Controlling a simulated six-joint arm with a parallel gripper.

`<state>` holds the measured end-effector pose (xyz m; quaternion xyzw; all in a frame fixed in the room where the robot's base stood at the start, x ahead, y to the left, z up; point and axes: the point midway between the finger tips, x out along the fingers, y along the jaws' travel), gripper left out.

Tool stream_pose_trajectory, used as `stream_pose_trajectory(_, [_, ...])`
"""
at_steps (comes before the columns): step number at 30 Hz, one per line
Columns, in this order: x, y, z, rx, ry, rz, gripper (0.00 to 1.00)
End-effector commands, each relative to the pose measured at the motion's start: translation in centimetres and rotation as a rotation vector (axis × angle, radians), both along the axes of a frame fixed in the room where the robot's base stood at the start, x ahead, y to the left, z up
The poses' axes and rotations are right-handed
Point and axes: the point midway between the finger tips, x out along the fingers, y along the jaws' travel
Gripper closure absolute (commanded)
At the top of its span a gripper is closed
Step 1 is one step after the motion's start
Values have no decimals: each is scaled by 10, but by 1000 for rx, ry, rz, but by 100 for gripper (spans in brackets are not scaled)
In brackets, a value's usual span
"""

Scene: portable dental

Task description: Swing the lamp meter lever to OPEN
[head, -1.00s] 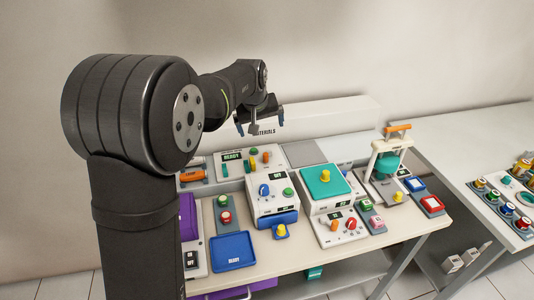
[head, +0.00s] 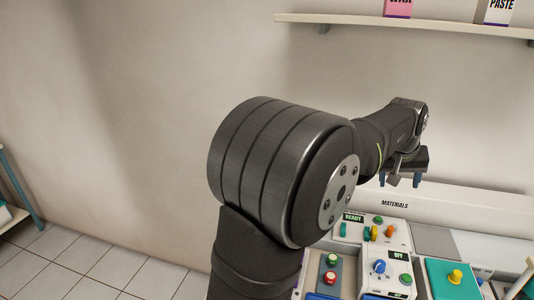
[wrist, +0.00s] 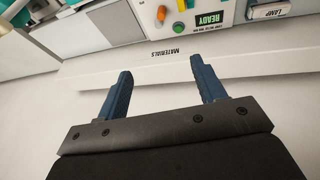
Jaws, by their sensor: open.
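A panel labelled LAMP (wrist: 268,12) shows at the upper right edge of the wrist view. My gripper (head: 401,182) is open and empty in the air near the wall, above the strip marked MATERIALS. In the wrist view its two blue fingers (wrist: 165,88) stand apart with nothing between them. The LAMP panel lies to the right of the fingers there.
A READY panel (wrist: 210,20) with an orange knob and a green button is near the LAMP panel. The MATERIALS strip (head: 430,208) runs along the back. A white box with a blue knob (head: 378,267) and a teal pad (head: 452,280) stand in front.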

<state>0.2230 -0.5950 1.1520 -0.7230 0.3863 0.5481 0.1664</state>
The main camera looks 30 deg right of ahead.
Motion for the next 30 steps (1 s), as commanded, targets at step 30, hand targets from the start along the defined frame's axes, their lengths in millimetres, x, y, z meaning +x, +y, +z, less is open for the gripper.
stream_pose_trajectory(30, [20,-10,-68,34,-187,-717,60])
